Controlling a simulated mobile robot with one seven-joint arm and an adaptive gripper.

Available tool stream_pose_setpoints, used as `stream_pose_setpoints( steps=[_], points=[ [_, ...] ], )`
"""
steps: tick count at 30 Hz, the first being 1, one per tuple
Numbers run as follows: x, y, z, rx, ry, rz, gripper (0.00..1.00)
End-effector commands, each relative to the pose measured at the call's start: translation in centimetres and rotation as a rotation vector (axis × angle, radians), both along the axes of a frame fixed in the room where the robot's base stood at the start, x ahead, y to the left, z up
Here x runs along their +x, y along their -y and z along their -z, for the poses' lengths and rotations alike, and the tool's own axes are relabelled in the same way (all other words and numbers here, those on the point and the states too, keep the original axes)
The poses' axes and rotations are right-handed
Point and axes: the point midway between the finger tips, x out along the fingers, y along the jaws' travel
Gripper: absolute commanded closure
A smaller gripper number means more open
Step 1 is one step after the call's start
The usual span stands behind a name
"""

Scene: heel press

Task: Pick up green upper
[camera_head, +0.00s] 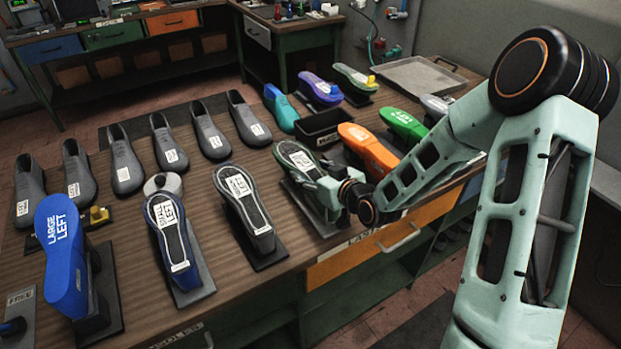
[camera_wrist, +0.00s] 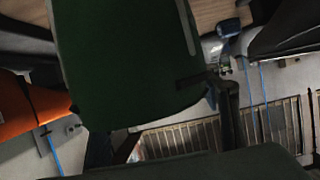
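The green upper (camera_head: 297,158), dark green with a white label on its face, sits tilted on a dark stand in the middle of the bench. My gripper (camera_head: 322,188) is at its lower, near end, partly covering that end and the stand. In the wrist view the dark green upper (camera_wrist: 125,60) fills the upper middle, very close to the camera. Dark finger parts show near its lower right edge and below it. I cannot tell whether the fingers touch it or are shut on it.
An orange sole (camera_head: 368,150) and a bright green sole (camera_head: 403,122) stand close to the right, near my arm. A black open box (camera_head: 322,128) is just behind. A grey upper (camera_head: 243,196) on a stand is to the left. Several grey shoes line the back left.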

Motion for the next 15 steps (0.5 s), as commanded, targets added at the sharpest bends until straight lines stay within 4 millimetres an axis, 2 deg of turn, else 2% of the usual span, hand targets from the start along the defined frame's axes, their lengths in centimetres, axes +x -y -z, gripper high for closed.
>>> stream_pose_setpoints(
  steps=[1, 7, 15],
  points=[
    [-0.01, 0.01, 0.0, 0.0, 0.0, 0.0, 0.51],
    [0.0, 0.0, -0.01, 0.0, 0.0, 0.0, 0.73],
    [0.03, -0.01, -0.15, 0.0, 0.002, 0.0, 0.74]
  ],
)
